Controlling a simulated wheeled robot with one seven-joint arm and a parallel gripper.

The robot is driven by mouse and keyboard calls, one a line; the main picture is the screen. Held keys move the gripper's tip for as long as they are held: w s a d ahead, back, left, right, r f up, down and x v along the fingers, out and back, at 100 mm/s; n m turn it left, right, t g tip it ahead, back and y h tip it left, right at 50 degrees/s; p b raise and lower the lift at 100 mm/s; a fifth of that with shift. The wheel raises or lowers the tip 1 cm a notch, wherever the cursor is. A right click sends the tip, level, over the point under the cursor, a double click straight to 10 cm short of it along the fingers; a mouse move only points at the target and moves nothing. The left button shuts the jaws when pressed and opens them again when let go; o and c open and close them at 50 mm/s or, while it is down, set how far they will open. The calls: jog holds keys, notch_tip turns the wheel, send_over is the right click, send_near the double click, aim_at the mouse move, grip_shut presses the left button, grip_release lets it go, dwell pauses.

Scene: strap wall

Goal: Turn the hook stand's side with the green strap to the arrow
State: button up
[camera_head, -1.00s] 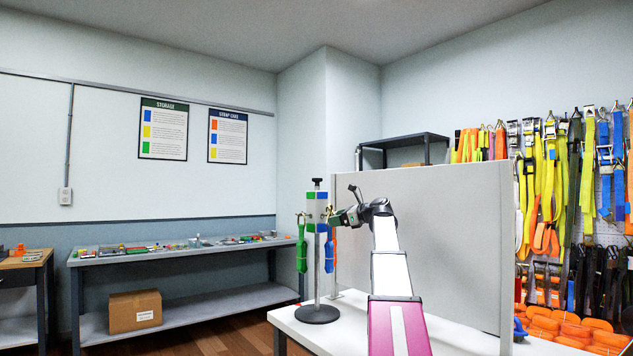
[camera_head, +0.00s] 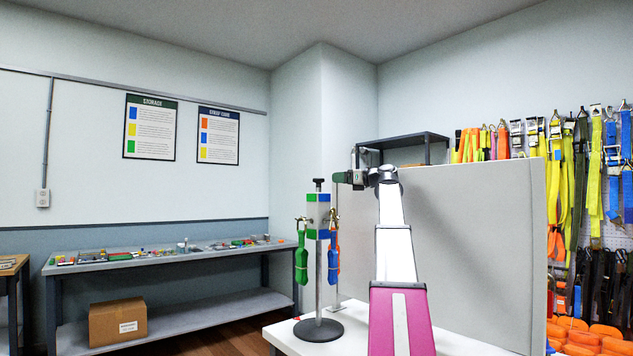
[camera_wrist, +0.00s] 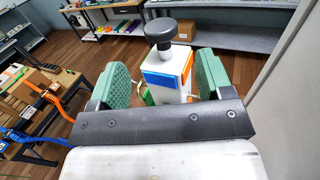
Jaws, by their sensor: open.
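The hook stand (camera_head: 318,264) is a grey pole on a round black base with a dark knob on top. Its white block (camera_head: 318,213) has green and blue patches. The green strap (camera_head: 301,260) hangs at the left, a blue strap (camera_head: 333,264) at the front right, and an orange strap (camera_head: 338,243) partly behind it. My gripper (camera_head: 346,177) is at knob height, just right of the stand. In the wrist view its green fingers (camera_wrist: 163,66) are open, with the block (camera_wrist: 180,61) between them in the picture; contact cannot be told. I cannot make out the arrow.
A grey panel (camera_head: 450,245) stands close on the right of the stand and arm. The stand is on a white table (camera_head: 375,342). A workbench (camera_head: 170,255) with small items is behind at left, a cardboard box (camera_head: 118,320) on its shelf.

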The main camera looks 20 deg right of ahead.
jog(key=x, duration=1)
jog(key=c, duration=1.2)
